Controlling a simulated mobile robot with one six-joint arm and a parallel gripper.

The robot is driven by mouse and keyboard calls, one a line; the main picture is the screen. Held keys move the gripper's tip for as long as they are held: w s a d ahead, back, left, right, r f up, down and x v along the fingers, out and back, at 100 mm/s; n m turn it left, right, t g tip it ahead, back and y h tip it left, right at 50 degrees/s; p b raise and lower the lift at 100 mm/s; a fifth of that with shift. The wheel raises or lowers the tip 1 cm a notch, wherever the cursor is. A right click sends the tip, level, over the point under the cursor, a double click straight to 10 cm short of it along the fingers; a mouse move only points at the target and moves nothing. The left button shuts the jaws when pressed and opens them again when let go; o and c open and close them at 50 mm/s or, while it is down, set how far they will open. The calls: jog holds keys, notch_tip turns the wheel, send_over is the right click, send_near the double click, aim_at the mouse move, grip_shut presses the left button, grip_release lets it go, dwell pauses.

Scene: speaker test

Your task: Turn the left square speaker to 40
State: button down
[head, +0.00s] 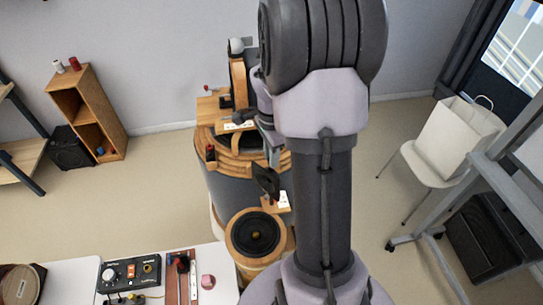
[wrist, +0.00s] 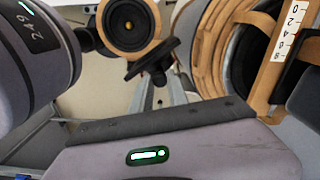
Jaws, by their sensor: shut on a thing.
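In the wrist view, the grey fingers of my gripper (wrist: 160,88) are shut on a black knob-like piece (wrist: 150,62), which sits at a tilt. A round speaker (wrist: 130,22) with a black cone and wooden rim is behind it. A white number scale (wrist: 292,25) is at the upper right, on wood. In the head view, a dark tilted piece (head: 265,180) is beside my arm, above the round speaker (head: 255,234). A small white scale (head: 284,200) is beside it. I cannot tell which parts belong to the left square speaker, or read its setting.
A round layered wooden stand (head: 222,146) is left of my arm. A table (head: 75,275) at the lower left holds a control box (head: 130,275). A black box (head: 70,148) stands by a wooden shelf (head: 112,140). A chair (head: 440,165) is at the right. The floor between is clear.

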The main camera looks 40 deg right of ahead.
jog(key=shift+r+n, duration=0.1)
jog(key=shift+n, duration=0.3)
jog(key=c, duration=1.3)
grip_release()
notch_tip(320, 180, up, 17)
jog(key=shift+r+p, duration=0.2)
jog(key=shift+p, duration=0.8)
jog(key=shift+f, duration=0.1)
